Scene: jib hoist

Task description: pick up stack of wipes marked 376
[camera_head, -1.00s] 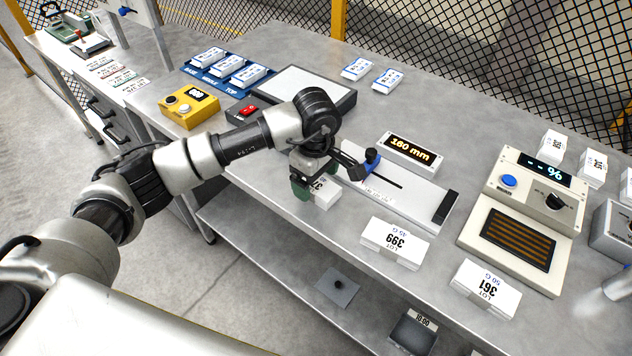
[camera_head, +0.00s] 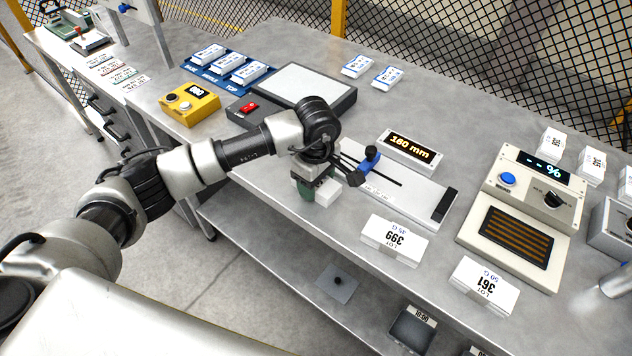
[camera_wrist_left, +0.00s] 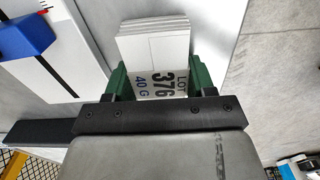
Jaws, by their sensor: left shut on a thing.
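The stack of wipes marked 376 (camera_wrist_left: 158,55) is white with a printed label reading LOT 376, 40 G. In the left wrist view it sits between the two green fingers of my left gripper (camera_wrist_left: 161,82), which is shut on it. In the head view my left gripper (camera_head: 313,187) is over the front edge area of the bench, and a white part of the stack (camera_head: 327,194) shows beside the green finger. The rest of the stack is hidden by the gripper. I cannot tell whether it touches the bench top. My right gripper is not in view.
A lower shelf (camera_head: 300,256) runs below.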

